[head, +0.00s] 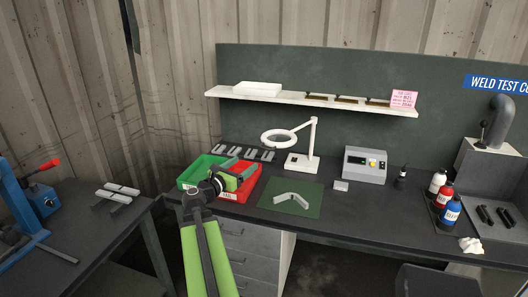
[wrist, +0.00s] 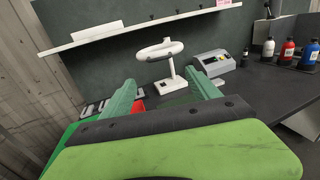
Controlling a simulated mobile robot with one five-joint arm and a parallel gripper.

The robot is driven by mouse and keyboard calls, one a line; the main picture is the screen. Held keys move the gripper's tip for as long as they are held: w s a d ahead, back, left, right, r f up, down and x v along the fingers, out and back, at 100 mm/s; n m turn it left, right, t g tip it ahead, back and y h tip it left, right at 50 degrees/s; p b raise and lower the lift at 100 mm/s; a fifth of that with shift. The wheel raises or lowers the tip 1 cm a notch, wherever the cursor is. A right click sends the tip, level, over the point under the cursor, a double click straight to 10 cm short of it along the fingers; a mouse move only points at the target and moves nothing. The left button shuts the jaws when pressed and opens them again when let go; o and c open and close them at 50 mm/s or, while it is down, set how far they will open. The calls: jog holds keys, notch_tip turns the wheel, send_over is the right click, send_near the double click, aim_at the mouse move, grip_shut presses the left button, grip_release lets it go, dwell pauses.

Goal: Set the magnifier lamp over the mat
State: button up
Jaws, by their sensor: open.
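The white magnifier lamp (head: 304,150) stands on the bench behind the mat. Its ring head (head: 279,139) reaches out to the left of its post, not above the mat. The green mat (head: 272,203) lies flat near the bench's front edge, with a bent grey metal piece (head: 292,199) on it. My gripper (head: 242,168) is over the green and red trays, left of the mat and lamp. In the wrist view the lamp (wrist: 172,84) stands beyond and between my open, empty fingers (wrist: 160,98).
A green tray (head: 186,181) and a red tray (head: 250,186) sit under my gripper. A grey meter box (head: 365,165) stands right of the lamp. Several bottles (head: 447,207) stand farther right. A shelf (head: 330,103) runs above the lamp. Bench space right of the mat is clear.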

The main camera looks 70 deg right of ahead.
aim_at(266, 149)
jog(key=x, duration=1.5)
jog(key=shift+s+d+f, duration=0.1)
jog(key=shift+s+d, duration=0.1)
jog(key=shift+d, duration=0.05)
